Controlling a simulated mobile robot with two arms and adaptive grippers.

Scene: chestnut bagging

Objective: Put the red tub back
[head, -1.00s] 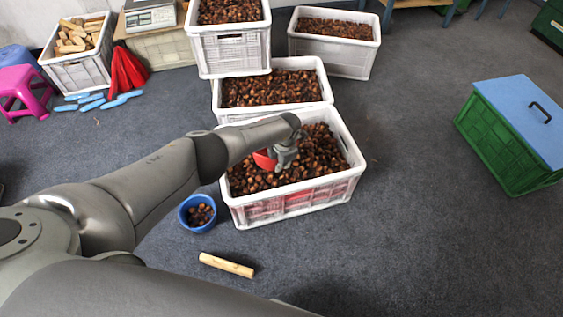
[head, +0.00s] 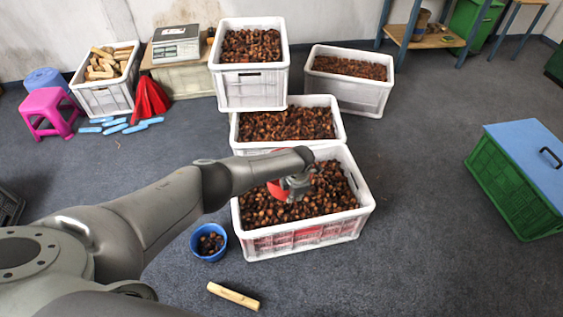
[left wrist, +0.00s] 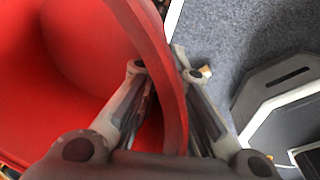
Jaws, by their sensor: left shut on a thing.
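The red tub (head: 277,190) is mostly hidden behind my left gripper in the head view. It fills the left of the left wrist view (left wrist: 60,60). My left gripper (head: 299,186) is over the front white crate (head: 300,241) of chestnuts. Its fingers (left wrist: 165,85) straddle the tub's wall at the rim, one inside and one outside, and are shut on it. I cannot tell whether the tub touches the chestnuts (head: 325,195). My right gripper does not show.
More chestnut crates (head: 250,88) stand behind the front one. A blue tub (head: 220,251) with some chestnuts and a wooden stick (head: 233,296) lie on the floor in front. A green crate with a blue lid (head: 510,185) stands right. Floor between is clear.

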